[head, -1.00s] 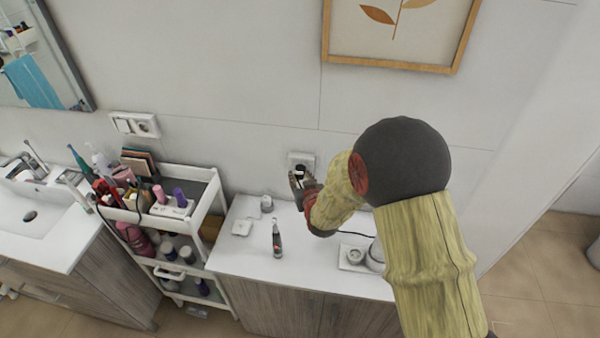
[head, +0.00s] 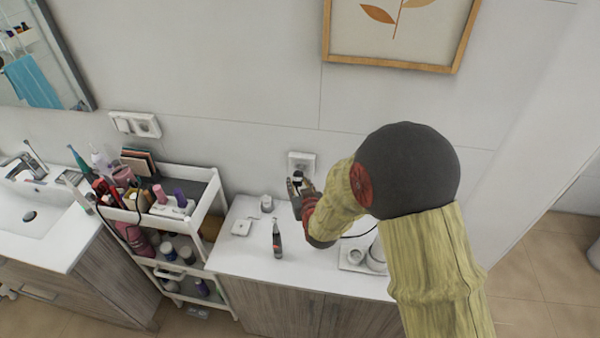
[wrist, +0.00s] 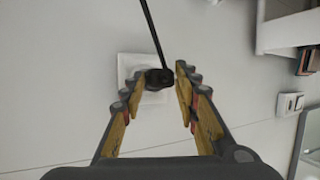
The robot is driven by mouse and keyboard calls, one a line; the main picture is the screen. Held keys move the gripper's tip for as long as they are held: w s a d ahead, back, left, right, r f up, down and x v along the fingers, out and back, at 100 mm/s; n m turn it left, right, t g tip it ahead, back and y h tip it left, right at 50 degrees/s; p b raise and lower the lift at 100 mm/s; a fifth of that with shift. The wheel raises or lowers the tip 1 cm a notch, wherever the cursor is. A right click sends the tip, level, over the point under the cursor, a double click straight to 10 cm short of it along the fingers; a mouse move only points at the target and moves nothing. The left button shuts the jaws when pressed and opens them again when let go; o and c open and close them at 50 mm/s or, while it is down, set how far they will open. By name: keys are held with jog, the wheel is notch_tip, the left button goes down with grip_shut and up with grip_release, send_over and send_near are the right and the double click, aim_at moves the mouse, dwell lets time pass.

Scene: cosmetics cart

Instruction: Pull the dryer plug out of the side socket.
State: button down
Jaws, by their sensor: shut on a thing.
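The dryer plug (wrist: 158,78) is a small black plug between my fingertips in the wrist view, with a dark cord running up from it. My gripper (wrist: 157,82) is shut on it. In the head view my gripper (head: 297,187) holds the plug (head: 298,176) just in front of and below the white wall socket (head: 306,158). The plug appears to be apart from the socket face. In the wrist view the socket plate (wrist: 128,66) shows behind the plug, which partly covers it.
A cosmetics cart (head: 208,206) stands left. A double socket (head: 135,124) and a framed picture (head: 395,35) are on the wall.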

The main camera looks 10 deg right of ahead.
jog(key=shift+s+a, duration=0.25)
jog(key=shift+s, duration=0.35)
jog(key=shift+s, duration=0.1)
